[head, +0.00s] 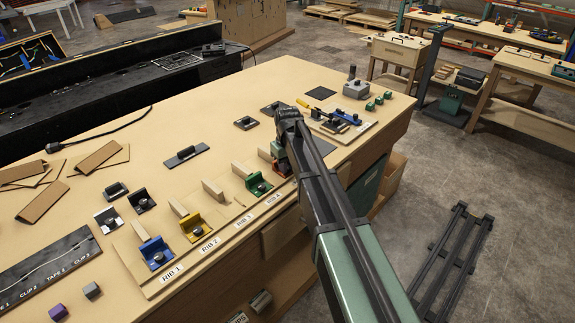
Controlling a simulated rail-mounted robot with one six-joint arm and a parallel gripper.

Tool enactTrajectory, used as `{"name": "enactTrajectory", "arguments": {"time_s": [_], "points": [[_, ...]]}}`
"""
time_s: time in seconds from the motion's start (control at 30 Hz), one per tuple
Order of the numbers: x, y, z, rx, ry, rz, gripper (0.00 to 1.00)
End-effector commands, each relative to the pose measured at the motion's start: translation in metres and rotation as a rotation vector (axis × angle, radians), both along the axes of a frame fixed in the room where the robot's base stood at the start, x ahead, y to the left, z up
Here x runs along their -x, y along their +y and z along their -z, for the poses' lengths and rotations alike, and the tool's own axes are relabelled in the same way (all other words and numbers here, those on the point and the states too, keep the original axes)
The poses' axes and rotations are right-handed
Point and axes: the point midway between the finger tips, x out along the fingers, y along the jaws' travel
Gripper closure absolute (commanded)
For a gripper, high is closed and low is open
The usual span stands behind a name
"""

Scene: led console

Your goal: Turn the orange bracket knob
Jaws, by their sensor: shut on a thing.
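The orange bracket (287,170) is mostly hidden under my arm's end, at the right end of the row of brackets on the wooden board. Only a bit of its orange-red body shows. My gripper (282,158) is down at this bracket, with its fingers barely visible. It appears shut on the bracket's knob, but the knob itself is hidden. I cannot tell how far the knob is turned.
Green (257,185), yellow (194,228) and blue (154,253) brackets with dark knobs stand along the board to the left. Wooden ribs lie behind them. A tool board (345,131) with a blue-handled tool is just right of my arm.

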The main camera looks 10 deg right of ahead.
Motion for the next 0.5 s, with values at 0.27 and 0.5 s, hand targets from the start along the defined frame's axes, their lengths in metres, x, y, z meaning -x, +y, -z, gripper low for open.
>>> {"name": "enactTrajectory", "arguments": {"time_s": [0.27, 0.5], "points": [[-0.0003, 0.0000, -0.0002, 0.000, -0.001, 0.149, 0.98], [-0.0004, 0.0000, -0.0003, 0.000, -0.001, 0.201, 0.98]]}}
